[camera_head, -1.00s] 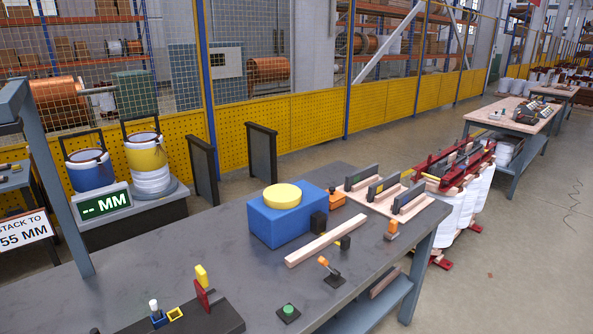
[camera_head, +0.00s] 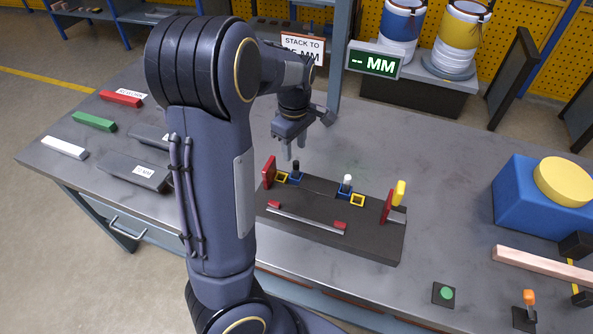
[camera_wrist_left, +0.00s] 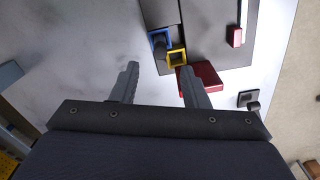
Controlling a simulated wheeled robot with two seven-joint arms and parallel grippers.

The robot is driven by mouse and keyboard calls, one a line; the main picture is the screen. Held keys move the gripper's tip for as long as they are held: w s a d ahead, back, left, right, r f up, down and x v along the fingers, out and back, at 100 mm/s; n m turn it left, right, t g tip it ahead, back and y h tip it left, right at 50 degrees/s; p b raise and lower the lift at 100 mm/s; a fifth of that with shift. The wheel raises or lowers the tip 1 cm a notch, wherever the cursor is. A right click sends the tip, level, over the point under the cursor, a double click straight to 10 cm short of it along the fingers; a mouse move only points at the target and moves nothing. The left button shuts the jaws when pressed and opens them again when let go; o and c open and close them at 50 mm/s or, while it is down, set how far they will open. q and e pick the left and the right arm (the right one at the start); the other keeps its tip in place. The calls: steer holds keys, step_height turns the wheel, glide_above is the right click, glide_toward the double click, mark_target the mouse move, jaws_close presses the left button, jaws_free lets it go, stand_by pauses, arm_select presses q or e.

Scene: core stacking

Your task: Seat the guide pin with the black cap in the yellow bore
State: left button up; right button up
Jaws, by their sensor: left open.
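The guide pin with the black cap (camera_head: 296,166) stands upright in a blue square holder (camera_head: 295,178) on the dark fixture base. It also shows in the wrist view (camera_wrist_left: 159,48). The yellow bore (camera_head: 281,177) is a square yellow frame right beside that holder, and it looks empty in the wrist view (camera_wrist_left: 177,57). My left gripper (camera_head: 293,152) is open and empty, fingers pointing down, above and slightly behind the black-capped pin. In the wrist view the pin lies just beyond the open fingertips (camera_wrist_left: 159,68). My right gripper is not in view.
A red block (camera_head: 268,172) stands beside the yellow bore. A second blue holder with a white-capped pin (camera_head: 347,182) and another yellow frame (camera_head: 357,200) are on the right of the base. A metal bar (camera_head: 305,217) lies along the front. Coloured bars lie at left.

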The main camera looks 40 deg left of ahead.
mark_target(296, 162)
arm_select(q)
steer(key=f, duration=0.6)
steer(key=shift+d+f, duration=0.25)
steer(key=shift+f, duration=0.1)
jaws_close()
